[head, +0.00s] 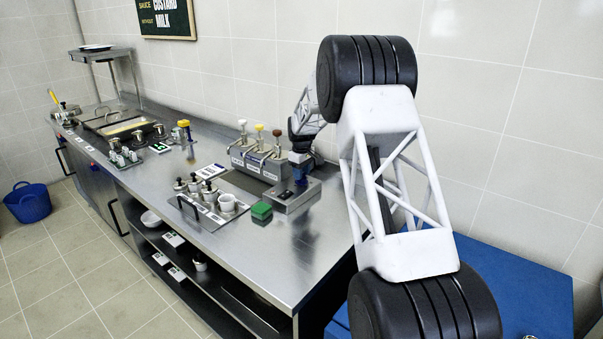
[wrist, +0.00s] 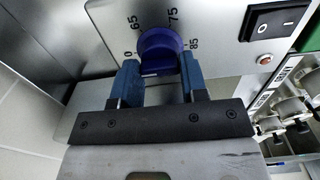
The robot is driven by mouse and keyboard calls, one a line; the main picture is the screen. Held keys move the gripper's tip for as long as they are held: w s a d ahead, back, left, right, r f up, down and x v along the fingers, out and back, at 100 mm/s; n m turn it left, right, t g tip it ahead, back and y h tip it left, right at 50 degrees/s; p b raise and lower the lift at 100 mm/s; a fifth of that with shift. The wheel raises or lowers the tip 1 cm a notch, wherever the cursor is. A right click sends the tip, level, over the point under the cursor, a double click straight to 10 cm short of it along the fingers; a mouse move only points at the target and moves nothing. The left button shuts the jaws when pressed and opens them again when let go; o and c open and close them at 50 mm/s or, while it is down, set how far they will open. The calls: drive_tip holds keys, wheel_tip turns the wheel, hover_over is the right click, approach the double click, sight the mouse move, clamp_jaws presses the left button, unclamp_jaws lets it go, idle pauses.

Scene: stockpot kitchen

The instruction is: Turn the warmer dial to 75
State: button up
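The warmer dial (wrist: 160,43) is a round dark-blue knob on a metal panel in the wrist view. The marks 0, 65, 75 and 85 run around it. A short white line shows at its lower edge, partly between my fingers; I cannot tell which mark the dial is set to. My gripper (wrist: 160,72) has one blue finger on each side of the dial, and the dial fills the gap between them. It looks shut on the dial. In the head view my gripper (head: 300,165) is at the right end of the counter, where the dial is too small to make out.
A black rocker switch (wrist: 276,20) and a red light (wrist: 265,59) are right of the dial. A wall runs behind.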

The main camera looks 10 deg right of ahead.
drive_tip(key=c, duration=0.4)
drive_tip(key=shift+m, duration=0.4)
drive_tip(key=m, duration=1)
drive_tip(key=shift+m, duration=0.3)
drive_tip(key=m, duration=1.2)
drive_tip(key=shift+m, duration=0.3)
